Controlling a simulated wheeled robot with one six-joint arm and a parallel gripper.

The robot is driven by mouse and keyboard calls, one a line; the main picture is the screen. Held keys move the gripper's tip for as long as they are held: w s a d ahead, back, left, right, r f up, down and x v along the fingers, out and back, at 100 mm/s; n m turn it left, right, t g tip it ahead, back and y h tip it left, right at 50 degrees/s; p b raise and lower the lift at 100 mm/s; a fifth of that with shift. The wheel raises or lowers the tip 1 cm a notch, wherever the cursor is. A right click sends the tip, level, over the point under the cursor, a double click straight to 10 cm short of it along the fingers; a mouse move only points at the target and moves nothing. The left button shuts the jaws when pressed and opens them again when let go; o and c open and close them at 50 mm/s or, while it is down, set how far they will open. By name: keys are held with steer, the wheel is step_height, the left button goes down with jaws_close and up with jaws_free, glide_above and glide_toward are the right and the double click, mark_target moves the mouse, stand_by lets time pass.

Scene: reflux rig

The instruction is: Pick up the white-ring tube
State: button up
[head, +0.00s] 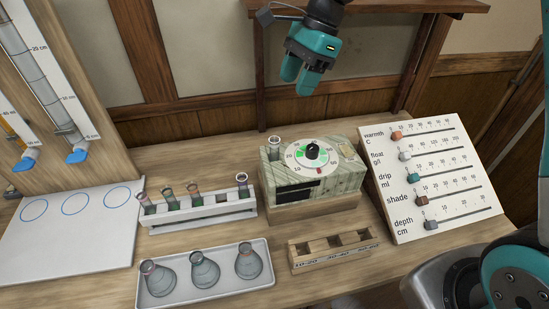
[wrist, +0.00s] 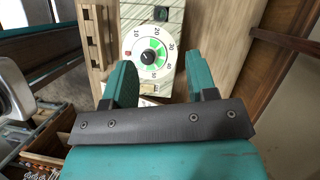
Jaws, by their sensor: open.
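A clear tube with a pale, whitish ring (head: 274,142) stands upright in the back left corner of the green-topped dial box (head: 341,181). Its ring colour is small in view, but it looks like the white-ring tube. In the wrist view a dark round opening with a pale rim (wrist: 160,13), seen from above beyond the dial, appears to be this tube. My gripper (head: 297,82) is open and empty, high above and behind the box. In the wrist view its two teal fingers (wrist: 160,85) stand apart with the dial between and beyond them.
A white rack (head: 208,219) holds several tubes with coloured rings left of the box. A tray (head: 207,291) with three flasks and a wooden slotted block (head: 335,258) stand in front. A slider board (head: 447,205) leans at right; a white mat (head: 60,250) lies left.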

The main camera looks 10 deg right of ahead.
mark_target(275, 139)
steer(key=p+x, duration=0.1)
steer(key=x, duration=0.9)
steer(key=shift+a+f, duration=0.1)
steer(key=shift+f, duration=0.1)
steer(key=shift+d+p+x, duration=0.15)
steer(key=shift+p+x, duration=0.55)
steer(key=shift+x, duration=0.85)
steer(key=shift+d+p+x, duration=0.15)
steer(key=shift+p+x, duration=0.5)
steer(key=shift+x, duration=0.9)
steer(key=shift+f, duration=0.15)
steer(key=shift+c, duration=0.4)
jaws_close()
